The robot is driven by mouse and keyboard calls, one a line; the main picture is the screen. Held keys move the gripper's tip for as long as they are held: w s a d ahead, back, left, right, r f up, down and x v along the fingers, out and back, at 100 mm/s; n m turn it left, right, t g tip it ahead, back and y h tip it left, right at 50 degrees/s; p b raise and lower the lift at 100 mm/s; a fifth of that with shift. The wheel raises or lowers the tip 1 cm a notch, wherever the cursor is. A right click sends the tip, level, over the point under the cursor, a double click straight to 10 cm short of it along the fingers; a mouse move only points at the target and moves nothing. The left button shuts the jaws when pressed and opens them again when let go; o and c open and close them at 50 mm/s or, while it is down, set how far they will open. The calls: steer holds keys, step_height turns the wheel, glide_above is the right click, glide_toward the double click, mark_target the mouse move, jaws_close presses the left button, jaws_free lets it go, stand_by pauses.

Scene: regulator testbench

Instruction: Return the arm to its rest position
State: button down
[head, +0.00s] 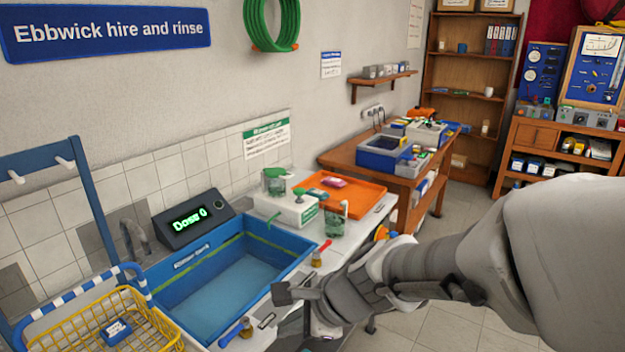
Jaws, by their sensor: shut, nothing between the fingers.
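My gripper (284,292) is at the end of my grey arm, which reaches in from the right. The gripper is over the front edge of the blue sink basin (190,284), at its right end. Its fingers look shut, with nothing seen between them. The basin looks to hold shallow water. My wrist hides part of the bench's front edge and the floor below it.
A yellow wire basket (160,325) stands left of the basin. A brush with a blue handle (232,332) and one with a red tip (321,252) lie near the rim. A dosing display (188,218), glass jars (336,218) and an orange tray (362,192) stand behind. Floor shows right.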

steer(key=s+d+r+n+h, duration=0.3)
steer(key=s+d+r+n, duration=0.2)
steer(key=d+n, duration=0.3)
steer(key=s+d+r+n+t+h+p, duration=0.1)
steer(key=s+d+r+n+h, duration=0.2)
steer(key=s+d+r+n, duration=0.2)
steer(key=d+n, duration=0.3)
steer(key=d, duration=0.2)
steer(key=shift+d+n+t, duration=0.2)
steer(key=shift+n+t, duration=0.1)
